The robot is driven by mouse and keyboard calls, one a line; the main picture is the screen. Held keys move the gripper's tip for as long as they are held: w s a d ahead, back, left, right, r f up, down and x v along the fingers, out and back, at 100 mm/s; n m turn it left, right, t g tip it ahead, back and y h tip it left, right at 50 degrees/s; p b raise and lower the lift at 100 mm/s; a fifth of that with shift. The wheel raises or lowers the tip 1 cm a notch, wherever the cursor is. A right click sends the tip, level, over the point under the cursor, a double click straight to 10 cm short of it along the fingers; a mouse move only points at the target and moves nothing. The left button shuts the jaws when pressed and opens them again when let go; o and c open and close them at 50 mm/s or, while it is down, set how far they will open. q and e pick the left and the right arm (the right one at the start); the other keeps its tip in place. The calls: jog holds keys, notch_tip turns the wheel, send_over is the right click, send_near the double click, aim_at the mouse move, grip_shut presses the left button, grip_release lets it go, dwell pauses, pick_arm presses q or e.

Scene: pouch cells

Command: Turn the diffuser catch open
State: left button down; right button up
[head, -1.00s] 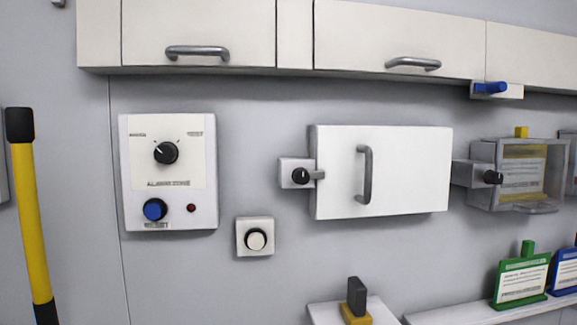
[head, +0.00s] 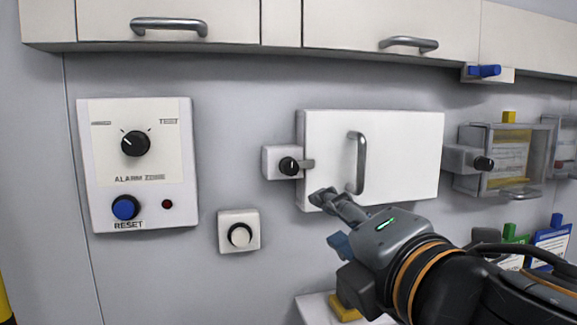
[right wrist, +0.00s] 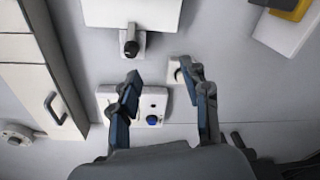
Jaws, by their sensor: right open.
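A white door panel (head: 400,150) with a grey vertical handle (head: 356,162) is on the wall. At its left edge is a catch (head: 289,165) with a black knob on a white block. Its grey bar lies level, reaching over the panel's edge. No label on the catch is readable. In the right wrist view the catch (right wrist: 131,45) shows beyond the fingertips, below the panel (right wrist: 130,12). My right gripper (head: 332,220) is open and empty, below and right of the catch, apart from it. Its spread fingers (right wrist: 160,75) show in the wrist view. My left gripper is out of view.
An alarm panel (head: 140,190) with a dial and blue button is left, and a round white button (head: 240,233) sits below the catch. A clear box (head: 470,185) with another black knob (head: 483,163) is right. Cabinets (head: 200,20) run overhead. A yellow block (head: 345,310) lies below.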

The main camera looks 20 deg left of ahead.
aim_at(292, 169)
jog(key=s+r+n+t, duration=0.1)
jog(key=s+r+n, duration=0.3)
jog(key=p+x, duration=0.6)
jog(key=x, duration=0.7)
jog(key=shift+w+d+r, duration=0.15)
jog(key=shift+w+r, duration=0.05)
jog(key=shift+w+a+f+p, duration=0.15)
jog(key=shift+w+a+p, duration=0.1)
jog(key=shift+w+p, duration=0.2)
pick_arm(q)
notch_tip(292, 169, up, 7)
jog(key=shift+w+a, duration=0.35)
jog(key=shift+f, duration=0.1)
pick_arm(e)
grip_shut()
